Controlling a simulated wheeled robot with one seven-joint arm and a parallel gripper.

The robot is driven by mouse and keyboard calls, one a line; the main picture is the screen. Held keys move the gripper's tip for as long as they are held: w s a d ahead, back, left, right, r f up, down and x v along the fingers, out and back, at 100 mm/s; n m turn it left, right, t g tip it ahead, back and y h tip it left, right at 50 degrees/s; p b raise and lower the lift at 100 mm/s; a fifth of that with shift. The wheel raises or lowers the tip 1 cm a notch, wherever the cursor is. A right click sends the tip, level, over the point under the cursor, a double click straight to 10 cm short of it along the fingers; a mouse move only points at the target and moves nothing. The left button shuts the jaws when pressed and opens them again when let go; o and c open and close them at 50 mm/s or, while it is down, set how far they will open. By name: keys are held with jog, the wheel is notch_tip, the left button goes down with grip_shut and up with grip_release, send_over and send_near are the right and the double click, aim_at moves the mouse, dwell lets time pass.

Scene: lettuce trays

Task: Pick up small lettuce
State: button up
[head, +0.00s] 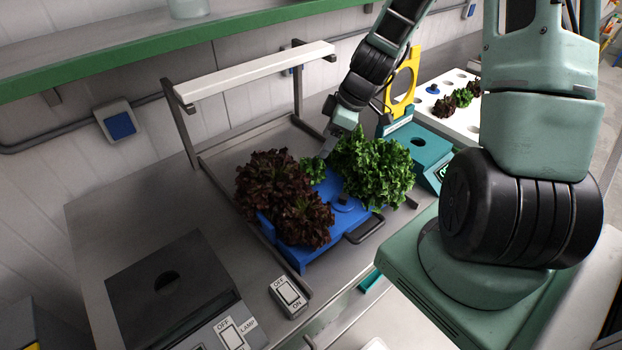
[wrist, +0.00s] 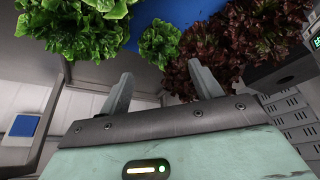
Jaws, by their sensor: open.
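A small green lettuce (head: 313,170) sits at the back of the blue tray (head: 345,205), between large dark red lettuces (head: 285,197) on the left and large green lettuces (head: 372,165) on the right. My gripper (head: 328,152) is at the back edge of the tray, close to the small lettuce and partly hidden by the green leaves. In the wrist view the small lettuce (wrist: 160,41) is just beyond the two fingertips, roughly centred between them. My gripper (wrist: 163,80) is open and nothing is between its fingers.
A lamp frame (head: 255,72) stands over the tray's back. A teal scale (head: 418,150) with a yellow part (head: 403,83) is to the right. A white planting board (head: 432,108) holds several tiny lettuces. A switch box (head: 289,297) and dark scale (head: 165,285) are in front left.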

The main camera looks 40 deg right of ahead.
aim_at(315, 164)
jog(key=x, duration=0.4)
jog(key=shift+a+f+p, duration=0.1)
jog(key=shift+f+p, duration=0.25)
jog(key=shift+d+p+x, duration=0.1)
jog(key=shift+p+x, duration=0.35)
jog(key=shift+x, duration=0.95)
jog(key=shift+d+p+x, duration=0.15)
jog(key=shift+p+x, duration=0.3)
jog(key=shift+x, duration=0.9)
jog(key=shift+f, duration=0.1)
jog(key=c, duration=1.3)
